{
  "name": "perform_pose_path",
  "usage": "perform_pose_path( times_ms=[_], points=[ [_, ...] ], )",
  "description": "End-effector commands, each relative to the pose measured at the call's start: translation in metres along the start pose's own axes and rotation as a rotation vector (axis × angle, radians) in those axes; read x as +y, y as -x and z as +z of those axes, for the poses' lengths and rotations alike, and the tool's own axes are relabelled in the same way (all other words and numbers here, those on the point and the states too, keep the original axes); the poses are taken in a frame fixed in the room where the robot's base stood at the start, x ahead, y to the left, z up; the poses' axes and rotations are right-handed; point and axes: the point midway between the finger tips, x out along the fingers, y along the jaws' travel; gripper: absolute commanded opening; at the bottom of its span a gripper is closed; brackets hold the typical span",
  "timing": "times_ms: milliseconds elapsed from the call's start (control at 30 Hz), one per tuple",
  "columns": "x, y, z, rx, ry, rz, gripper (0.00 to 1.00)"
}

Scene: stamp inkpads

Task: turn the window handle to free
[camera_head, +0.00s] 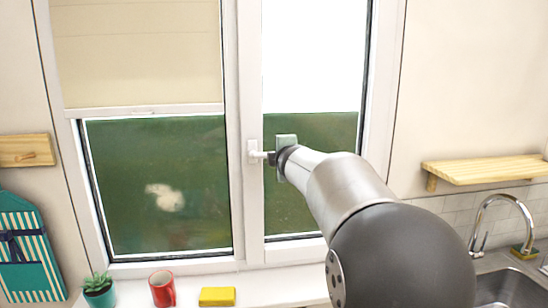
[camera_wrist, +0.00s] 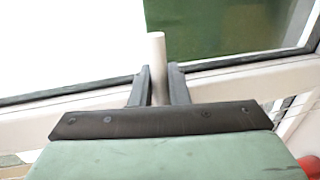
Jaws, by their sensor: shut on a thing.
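The white window handle (camera_head: 253,151) sits on the middle upright of the white window frame. In the head view its lever seems to point sideways to the right, towards my gripper (camera_head: 270,157). In the wrist view the pale round-ended lever (camera_wrist: 157,50) stands between the two dark fingers of my gripper (camera_wrist: 159,88). The fingers are shut on the lever, one on each side. The handle's base is hidden in the wrist view, and my arm hides part of the right window pane in the head view.
A beige blind (camera_head: 138,55) covers the upper left pane. A wooden shelf (camera_head: 487,171) and a tap (camera_head: 500,205) are at the right, clear of my gripper.

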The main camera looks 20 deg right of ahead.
Motion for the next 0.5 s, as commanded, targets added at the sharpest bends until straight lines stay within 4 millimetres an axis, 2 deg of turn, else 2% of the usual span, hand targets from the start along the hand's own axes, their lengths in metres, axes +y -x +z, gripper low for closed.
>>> perform_pose_path(
  times_ms=[433,467,500],
  points=[
    [0.0022,0.0005,0.0014,-0.004,0.011,0.002,0.00],
    [0.0022,0.0005,0.0015,-0.004,0.011,0.003,0.23],
    [0.0021,0.0005,0.0015,-0.004,0.011,0.002,0.34]
  ],
)
